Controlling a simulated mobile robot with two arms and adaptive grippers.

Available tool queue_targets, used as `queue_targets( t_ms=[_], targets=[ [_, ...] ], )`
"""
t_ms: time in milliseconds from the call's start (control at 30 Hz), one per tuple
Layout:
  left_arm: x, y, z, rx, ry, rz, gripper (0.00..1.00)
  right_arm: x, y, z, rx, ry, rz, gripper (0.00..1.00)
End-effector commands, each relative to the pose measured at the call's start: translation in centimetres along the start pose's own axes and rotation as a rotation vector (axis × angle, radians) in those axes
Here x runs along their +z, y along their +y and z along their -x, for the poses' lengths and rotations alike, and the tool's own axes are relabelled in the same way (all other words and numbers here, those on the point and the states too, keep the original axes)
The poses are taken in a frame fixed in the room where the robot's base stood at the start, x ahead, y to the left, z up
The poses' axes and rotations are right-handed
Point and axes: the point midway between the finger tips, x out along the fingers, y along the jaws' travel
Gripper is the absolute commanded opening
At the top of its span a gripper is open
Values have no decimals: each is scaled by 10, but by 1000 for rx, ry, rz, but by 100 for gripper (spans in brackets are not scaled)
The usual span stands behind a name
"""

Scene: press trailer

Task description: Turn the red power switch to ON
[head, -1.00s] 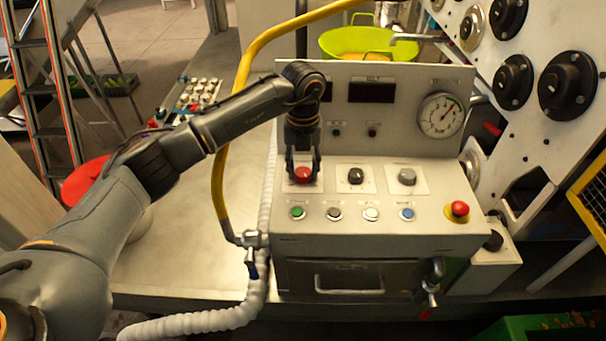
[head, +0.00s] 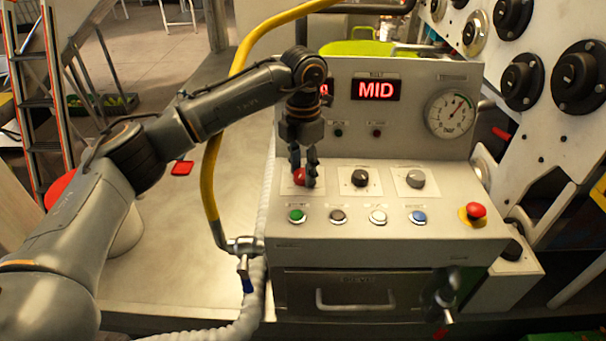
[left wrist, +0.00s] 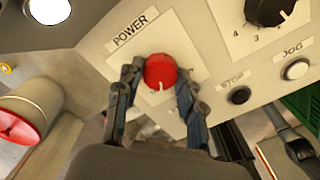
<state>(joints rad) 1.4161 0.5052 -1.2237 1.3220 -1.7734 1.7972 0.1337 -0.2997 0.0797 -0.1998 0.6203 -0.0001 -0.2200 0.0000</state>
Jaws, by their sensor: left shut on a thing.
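The red power switch (head: 299,176) is a round knob on a light plate at the left of the sloped control panel (head: 450,213). In the left wrist view the red knob (left wrist: 160,72) sits beside the word POWER, with a pale pointer mark at its lower edge. My left gripper (head: 304,177) reaches down from above and is shut on the knob, one finger on each side. The left wrist view shows both fingers (left wrist: 157,88) flanking it. The display (head: 376,90) is lit and reads MID. No ON mark is readable. My right gripper is out of view.
A black knob (head: 359,178) and a grey knob (head: 414,179) stand to the right. Several coloured buttons lie in front, including a green one (head: 297,216). A red emergency button (head: 475,210) is at the right. A yellow hose (head: 211,170) runs along the left.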

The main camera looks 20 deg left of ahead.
Motion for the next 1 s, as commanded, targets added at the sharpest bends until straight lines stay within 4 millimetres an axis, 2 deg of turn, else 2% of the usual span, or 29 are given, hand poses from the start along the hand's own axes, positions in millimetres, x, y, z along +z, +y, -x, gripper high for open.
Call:
queue_targets(
  t_ms=[400, 1000],
  targets=[
    [0, 0, 0, 1, 0, -230, 7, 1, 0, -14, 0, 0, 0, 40],
    [0, 0, 0, 1, 0, -279, 7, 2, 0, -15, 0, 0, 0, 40]
  ],
)
